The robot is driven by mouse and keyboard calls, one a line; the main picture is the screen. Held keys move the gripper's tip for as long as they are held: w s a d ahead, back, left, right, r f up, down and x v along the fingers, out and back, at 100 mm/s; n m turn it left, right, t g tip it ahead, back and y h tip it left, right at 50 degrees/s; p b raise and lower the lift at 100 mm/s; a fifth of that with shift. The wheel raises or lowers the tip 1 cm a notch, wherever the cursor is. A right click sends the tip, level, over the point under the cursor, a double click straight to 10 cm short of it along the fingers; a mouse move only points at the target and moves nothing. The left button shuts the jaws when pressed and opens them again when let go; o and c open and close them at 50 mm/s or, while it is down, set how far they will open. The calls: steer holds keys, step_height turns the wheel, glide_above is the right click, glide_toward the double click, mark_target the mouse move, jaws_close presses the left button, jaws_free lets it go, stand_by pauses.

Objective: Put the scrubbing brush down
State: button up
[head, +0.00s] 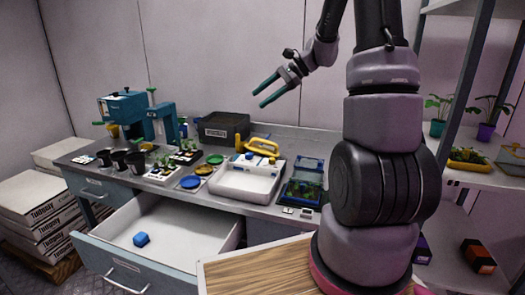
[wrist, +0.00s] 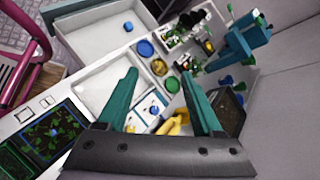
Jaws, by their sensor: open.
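My gripper (head: 259,99) is open and empty, raised above the bench. In the wrist view its two teal fingers (wrist: 160,72) are spread, with nothing between them. A small blue block-like thing (head: 141,240) lies in the open drawer (head: 185,222); it also shows in the wrist view (wrist: 128,26). It is too small to tell whether it is the scrubbing brush. A white bin (head: 240,182) stands on the bench below my gripper, with a yellow handle-like piece (head: 262,143) at its back. I cannot clearly make out a scrubbing brush.
The bench also holds a black crate (head: 222,130), a teal machine (head: 125,107), dark pots (head: 135,160), blue and yellow dishes (head: 190,182) and a plant tray (head: 302,190). The drawer juts out in front. A shelf rack (head: 480,150) stands right; stacked boxes (head: 35,200) stand left.

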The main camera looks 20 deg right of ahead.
steer(key=w+d+f+m+t+y, duration=0.25)
steer(key=w+d+f+m, duration=0.3)
steer(key=w+f, duration=0.45)
steer(key=m+t, duration=0.4)
steer(key=m, duration=0.1)
glide_toward(262, 141)
steer(key=shift+y, duration=0.25)
steer(key=x, duration=0.7)
steer(key=w+x, duration=0.1)
steer(key=x, duration=0.2)
steer(key=shift+w+d+f, duration=0.1)
steer(key=shift+d+f, duration=0.2)
steer(key=shift+f, duration=0.05)
jaws_close()
